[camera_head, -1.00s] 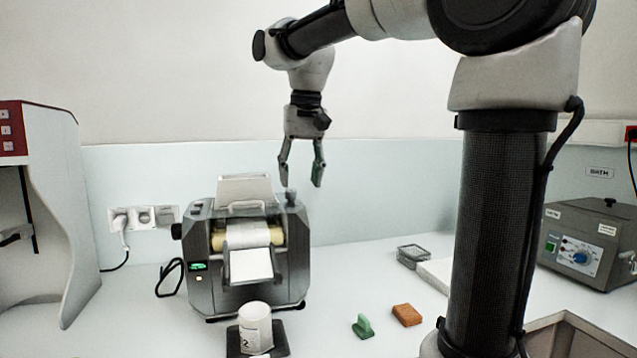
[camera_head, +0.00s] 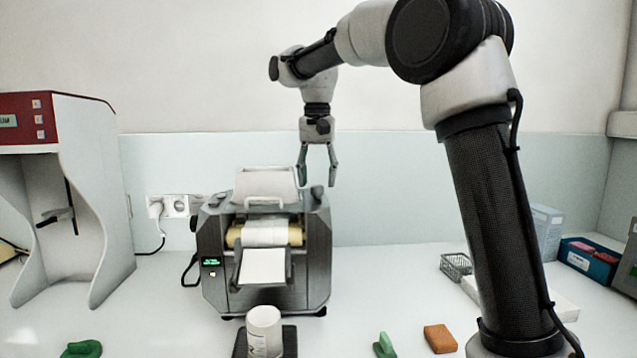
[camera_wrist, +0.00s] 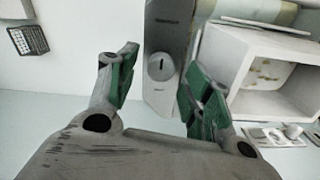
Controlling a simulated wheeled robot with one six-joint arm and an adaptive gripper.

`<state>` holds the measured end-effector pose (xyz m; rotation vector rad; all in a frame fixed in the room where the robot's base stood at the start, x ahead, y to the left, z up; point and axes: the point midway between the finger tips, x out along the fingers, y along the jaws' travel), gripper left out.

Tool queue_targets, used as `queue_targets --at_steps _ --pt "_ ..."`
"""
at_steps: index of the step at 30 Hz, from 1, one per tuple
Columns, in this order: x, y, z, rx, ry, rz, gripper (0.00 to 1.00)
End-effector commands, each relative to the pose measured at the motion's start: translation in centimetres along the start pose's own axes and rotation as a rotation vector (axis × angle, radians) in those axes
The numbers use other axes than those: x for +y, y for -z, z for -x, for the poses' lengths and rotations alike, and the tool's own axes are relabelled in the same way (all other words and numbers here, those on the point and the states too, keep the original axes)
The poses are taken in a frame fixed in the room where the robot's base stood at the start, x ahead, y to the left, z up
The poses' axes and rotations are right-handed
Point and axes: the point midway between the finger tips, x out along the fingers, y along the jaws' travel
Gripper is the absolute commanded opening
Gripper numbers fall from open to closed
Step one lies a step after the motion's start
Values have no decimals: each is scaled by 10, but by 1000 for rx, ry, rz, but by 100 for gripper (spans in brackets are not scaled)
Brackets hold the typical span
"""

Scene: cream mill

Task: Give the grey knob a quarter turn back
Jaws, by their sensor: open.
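The grey mill (camera_head: 318,255) stands on the bench, its rollers and white chute facing me. The grey knob (camera_head: 317,191) is on top of its right side. In the wrist view the knob (camera_wrist: 160,67) is a round light-grey disc with a dark line running along the panel's length. My gripper (camera_head: 317,183) points down above the knob, with one finger on each side of it in the picture. It is open and empty, and its green-padded fingers (camera_wrist: 160,72) frame the knob in the wrist view. The fingertips look just above the knob; contact cannot be told.
The white hopper (camera_head: 266,184) rises just left of the knob. A white jar (camera_head: 264,328) stands on a dark plate in front of the mill. A green piece (camera_head: 384,345), an orange block (camera_head: 440,338) and a wire basket (camera_head: 456,266) lie to the right. Wall sockets (camera_head: 168,206) are behind.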

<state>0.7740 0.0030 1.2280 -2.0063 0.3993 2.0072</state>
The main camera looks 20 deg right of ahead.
Motion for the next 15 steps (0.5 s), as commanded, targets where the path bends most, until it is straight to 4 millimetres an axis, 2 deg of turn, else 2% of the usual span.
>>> queue_targets --at_steps 4,13,15 --pt "0 0 -14 -1 -1 0 50" --pt "0 0 -17 0 0 1 50" --pt "0 0 -17 0 0 1 38"
